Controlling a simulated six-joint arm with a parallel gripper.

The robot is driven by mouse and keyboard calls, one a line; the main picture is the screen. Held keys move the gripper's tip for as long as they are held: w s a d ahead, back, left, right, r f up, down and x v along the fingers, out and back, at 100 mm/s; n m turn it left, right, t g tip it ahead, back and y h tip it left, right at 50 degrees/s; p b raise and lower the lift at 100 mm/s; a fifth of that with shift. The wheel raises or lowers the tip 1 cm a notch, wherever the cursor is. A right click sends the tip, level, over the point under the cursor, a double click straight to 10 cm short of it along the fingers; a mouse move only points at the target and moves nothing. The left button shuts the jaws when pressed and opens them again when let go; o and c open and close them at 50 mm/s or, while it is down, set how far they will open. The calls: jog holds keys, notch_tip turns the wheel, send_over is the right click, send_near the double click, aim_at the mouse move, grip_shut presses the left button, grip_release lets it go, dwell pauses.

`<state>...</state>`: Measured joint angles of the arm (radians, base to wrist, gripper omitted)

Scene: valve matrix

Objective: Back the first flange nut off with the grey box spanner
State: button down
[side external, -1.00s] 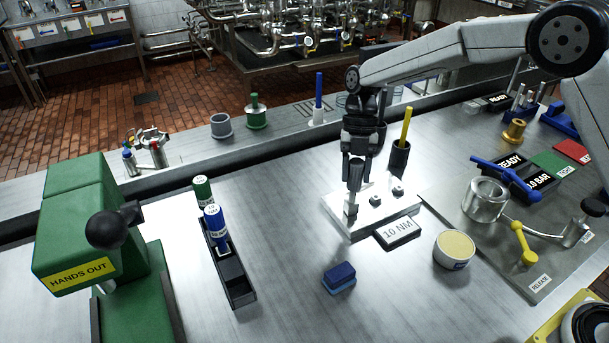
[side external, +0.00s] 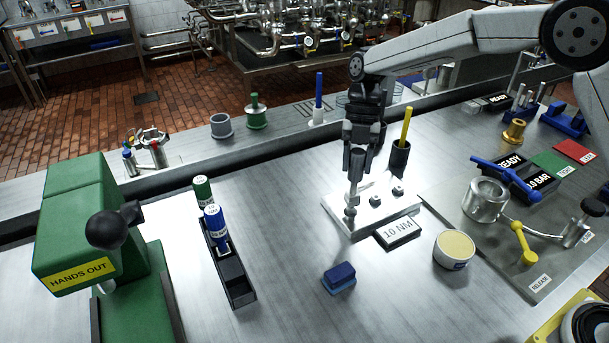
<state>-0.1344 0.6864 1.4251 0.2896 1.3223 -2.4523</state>
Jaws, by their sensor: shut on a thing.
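My gripper (side external: 355,172) points down over the pale flange block (side external: 372,218) at mid-bench. It is shut on the grey box spanner (side external: 351,205), which hangs upright between the fingers. The spanner's lower end is at the left nut position on the block, and that nut is hidden behind it or inside it. I cannot tell how far the spanner sits over the nut. Two other flange nuts, a middle one (side external: 375,200) and a right one (side external: 398,190), show uncovered on the block.
A "10 NM" block (side external: 398,232) lies in front of the flange block. A dark holder with a yellow rod (side external: 405,128) stands close behind. A blue block (side external: 339,278), a cream-topped tub (side external: 454,249) and a black rack (side external: 231,279) stand nearby. Bare bench lies left of the flange block.

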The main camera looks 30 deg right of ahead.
aim_at(357, 155)
jog(key=shift+r, duration=1.8)
jog(key=shift+a, duration=0.1)
